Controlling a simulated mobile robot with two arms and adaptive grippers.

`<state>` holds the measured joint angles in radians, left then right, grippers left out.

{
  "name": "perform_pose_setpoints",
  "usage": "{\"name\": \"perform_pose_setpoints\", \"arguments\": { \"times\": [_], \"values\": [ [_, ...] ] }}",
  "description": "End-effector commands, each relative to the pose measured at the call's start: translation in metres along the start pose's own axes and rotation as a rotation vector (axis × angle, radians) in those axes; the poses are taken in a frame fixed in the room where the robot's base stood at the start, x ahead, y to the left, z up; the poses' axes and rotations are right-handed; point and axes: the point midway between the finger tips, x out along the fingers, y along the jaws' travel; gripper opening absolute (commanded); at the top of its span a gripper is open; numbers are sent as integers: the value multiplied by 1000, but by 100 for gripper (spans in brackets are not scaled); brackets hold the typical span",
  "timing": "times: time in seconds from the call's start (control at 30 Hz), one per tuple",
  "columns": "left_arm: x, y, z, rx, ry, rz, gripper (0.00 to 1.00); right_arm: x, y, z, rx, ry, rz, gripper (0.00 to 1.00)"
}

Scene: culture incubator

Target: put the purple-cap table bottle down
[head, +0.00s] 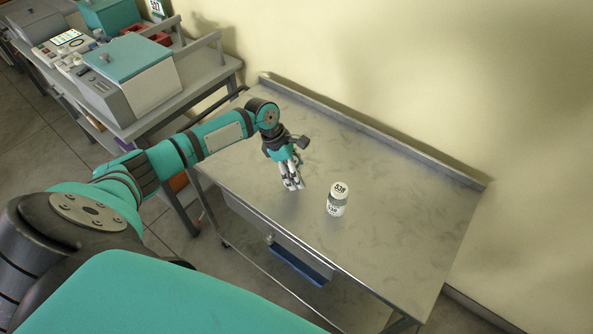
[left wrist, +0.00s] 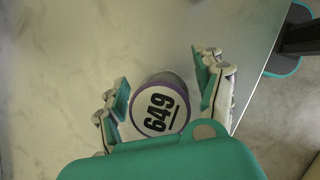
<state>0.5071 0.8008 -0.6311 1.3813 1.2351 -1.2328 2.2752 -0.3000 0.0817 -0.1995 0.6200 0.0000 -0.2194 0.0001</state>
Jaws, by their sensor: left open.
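The purple-cap bottle (left wrist: 160,108) shows in the left wrist view, its white top marked 649 and ringed in purple. It is between the two spread fingers of my left gripper (left wrist: 166,86). The gripper is open, and a gap shows between the bottle and the right-hand finger. In the head view my left gripper (head: 291,180) points down low over the metal table (head: 400,225), near its front edge. The gripper hides the purple-cap bottle there. Contact between bottle and tabletop cannot be made out. My right gripper is out of view.
Another white-topped bottle (head: 338,198), marked 538, stands on the table to the right of my left gripper. The table is clear to the right and behind, up to a raised back edge (head: 370,130). A bench with lab devices (head: 130,75) stands at the upper left.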

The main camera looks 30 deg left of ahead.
Motion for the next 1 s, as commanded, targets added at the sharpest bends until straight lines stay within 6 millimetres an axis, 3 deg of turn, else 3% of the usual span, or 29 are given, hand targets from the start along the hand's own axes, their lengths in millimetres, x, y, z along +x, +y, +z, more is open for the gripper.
{"name": "perform_pose_setpoints", "arguments": {
  "times": [0.4,0.6,1.0],
  "values": [
    [-79,1,-1,0,0,4,70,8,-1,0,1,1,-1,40],
    [-109,1,-1,0,0,3,70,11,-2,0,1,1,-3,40],
    [-118,0,0,-1,0,0,70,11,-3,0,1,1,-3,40]
  ]
}}
